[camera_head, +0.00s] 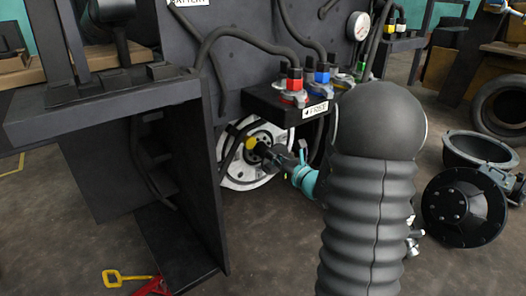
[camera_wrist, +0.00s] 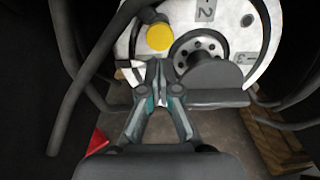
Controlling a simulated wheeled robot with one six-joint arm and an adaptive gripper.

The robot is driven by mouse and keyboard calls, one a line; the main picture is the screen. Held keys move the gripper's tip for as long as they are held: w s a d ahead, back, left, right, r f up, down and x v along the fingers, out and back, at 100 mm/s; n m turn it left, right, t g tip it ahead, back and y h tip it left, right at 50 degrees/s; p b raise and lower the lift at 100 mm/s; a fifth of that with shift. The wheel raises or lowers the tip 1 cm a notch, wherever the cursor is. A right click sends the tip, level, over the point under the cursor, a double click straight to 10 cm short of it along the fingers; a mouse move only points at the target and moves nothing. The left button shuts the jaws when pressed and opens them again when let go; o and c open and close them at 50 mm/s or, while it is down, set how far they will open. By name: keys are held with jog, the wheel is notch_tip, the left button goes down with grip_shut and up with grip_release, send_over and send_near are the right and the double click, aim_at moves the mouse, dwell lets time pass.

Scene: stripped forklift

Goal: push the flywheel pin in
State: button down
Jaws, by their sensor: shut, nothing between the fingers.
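The flywheel (camera_head: 240,172) is a pale disc low inside the dark machine body. The flywheel pin has a round yellow head (camera_head: 251,143), on the disc's upper left side. In the wrist view the yellow head (camera_wrist: 159,37) is left of the hub. My gripper (camera_head: 270,153) is shut and empty, right of the yellow head in the head view. In the wrist view my gripper's tips (camera_wrist: 156,70) lie just below the head; I cannot tell whether they touch it.
A dark bracket with red and blue connectors (camera_head: 293,88) overhangs my gripper. A dark upright panel (camera_head: 180,165) stands on the left. In the wrist view a dark hose (camera_wrist: 85,80) runs left of my gripper, and a dark half-round plate (camera_wrist: 215,78) lies right of it.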

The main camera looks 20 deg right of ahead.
jog(key=v, duration=0.5)
jog(key=shift+s+a, duration=0.1)
dwell(0.4)
